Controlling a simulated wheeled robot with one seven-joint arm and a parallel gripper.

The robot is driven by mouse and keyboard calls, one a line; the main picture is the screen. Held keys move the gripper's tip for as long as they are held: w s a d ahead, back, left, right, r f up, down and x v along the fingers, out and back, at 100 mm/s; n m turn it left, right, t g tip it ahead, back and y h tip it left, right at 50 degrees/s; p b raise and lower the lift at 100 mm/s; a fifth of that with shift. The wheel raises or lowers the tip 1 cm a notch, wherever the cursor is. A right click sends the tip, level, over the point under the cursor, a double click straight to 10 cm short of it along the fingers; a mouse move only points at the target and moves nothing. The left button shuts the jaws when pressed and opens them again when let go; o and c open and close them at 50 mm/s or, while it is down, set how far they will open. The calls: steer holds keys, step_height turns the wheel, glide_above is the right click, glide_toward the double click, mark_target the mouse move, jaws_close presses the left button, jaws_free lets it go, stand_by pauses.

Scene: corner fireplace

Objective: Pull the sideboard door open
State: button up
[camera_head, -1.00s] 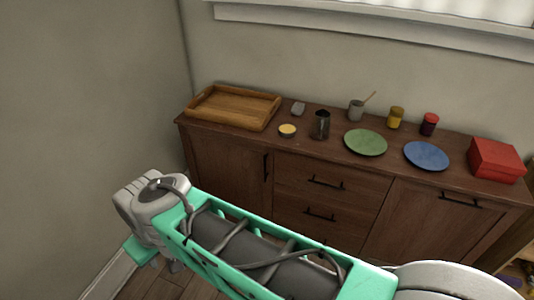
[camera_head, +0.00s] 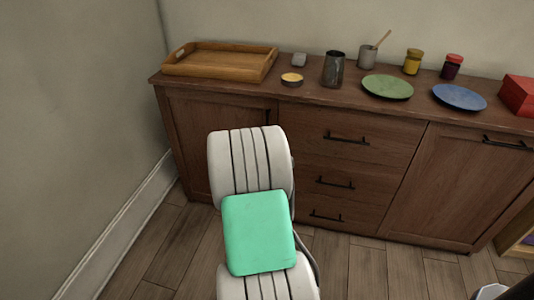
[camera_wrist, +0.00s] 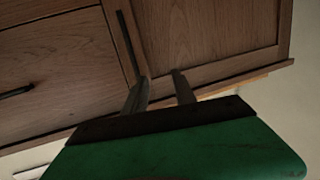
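The brown wooden sideboard (camera_head: 300,100) stands against the wall. Its left door (camera_head: 190,130), the one with a vertical black handle (camera_wrist: 127,40), looks closed. In the head view my arm covers the door's right part and most of that handle, and my gripper is hidden. The wrist view appears upside down and shows the door (camera_wrist: 215,35) with drawers to its left. My gripper (camera_wrist: 160,76) shows there with two separated fingers and nothing between them. One fingertip overlaps the handle's lower end in the picture; I cannot tell whether they touch.
On top stand a wooden tray (camera_head: 220,62), a candle (camera_head: 291,80), a dark cup (camera_head: 333,70), a green plate (camera_head: 387,87), a blue plate (camera_head: 459,97), jars and a red box (camera_head: 518,95). Drawers (camera_head: 345,150) and a right door (camera_head: 455,180) fill the rest.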

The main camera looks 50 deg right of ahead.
steer(key=s+d+f+h+b, duration=0.1)
steer(key=s+d+f+h, duration=0.1)
steer(key=s+d+f, duration=0.15)
steer(key=x, duration=0.2)
steer(key=b+x, duration=0.1)
steer(key=x, duration=0.5)
steer(key=shift+w+a+r, duration=0.2)
steer(key=shift+w+r, duration=0.05)
steer(key=shift+r, duration=0.15)
jaws_close()
stand_by(0.6)
